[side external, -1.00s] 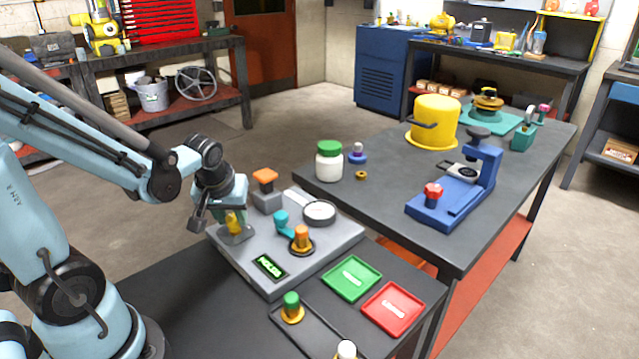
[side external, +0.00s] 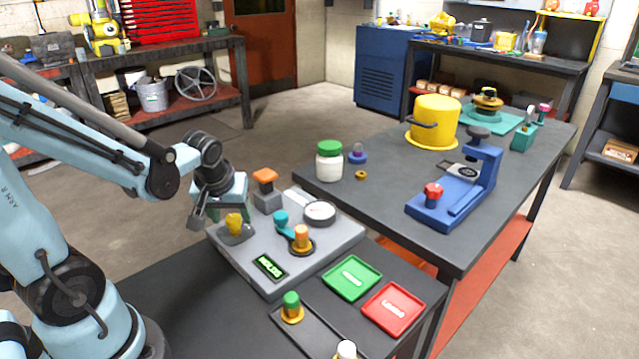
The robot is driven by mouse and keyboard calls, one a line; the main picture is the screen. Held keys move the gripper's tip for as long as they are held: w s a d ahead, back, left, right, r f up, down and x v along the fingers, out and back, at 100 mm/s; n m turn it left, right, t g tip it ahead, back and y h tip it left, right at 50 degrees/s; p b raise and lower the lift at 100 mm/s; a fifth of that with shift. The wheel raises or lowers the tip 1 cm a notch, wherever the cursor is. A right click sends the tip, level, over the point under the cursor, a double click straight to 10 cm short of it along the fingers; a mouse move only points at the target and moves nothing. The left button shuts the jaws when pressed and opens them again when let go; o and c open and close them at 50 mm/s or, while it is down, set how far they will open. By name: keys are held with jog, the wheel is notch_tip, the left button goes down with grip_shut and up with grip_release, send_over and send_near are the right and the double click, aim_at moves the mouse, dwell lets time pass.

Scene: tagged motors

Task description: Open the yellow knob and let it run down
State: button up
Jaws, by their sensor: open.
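The yellow knob (side external: 234,223) stands on a small grey base at the left corner of the grey test panel (side external: 322,254). My gripper (side external: 207,220) is open, just left of and above the knob, with nothing seen between its fingers. The knob looks clear of the fingers, though the exact gap cannot be told. The green-lit display (side external: 270,266) on the panel shows text too small to read surely. A teal lever (side external: 283,223) and an orange-topped motor (side external: 301,237) in a dark ring stand on the panel, beside a round white gauge (side external: 319,212).
An orange-topped grey block (side external: 265,187) stands at the panel's back edge, close to my gripper. A green tray (side external: 352,278), a red tray (side external: 393,307) and a green-topped motor (side external: 291,305) lie in front. The black table at front left is clear.

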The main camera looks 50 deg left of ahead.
jog(key=v, duration=1.1)
jog(key=shift+r, duration=0.2)
jog(key=shift+s+d, duration=0.1)
jog(key=shift+d, duration=0.05)
jog(key=w+d+f+m+t+h, duration=0.2)
jog(key=w+d+m+t+h, duration=0.1)
jog(key=d+m, duration=0.6)
jog(key=shift+d+f+t, duration=0.3)
jog(key=shift+f+t, duration=0.1)
jog(key=shift+t, duration=0.2)
jog(key=shift+w, duration=0.1)
dwell(0.5)
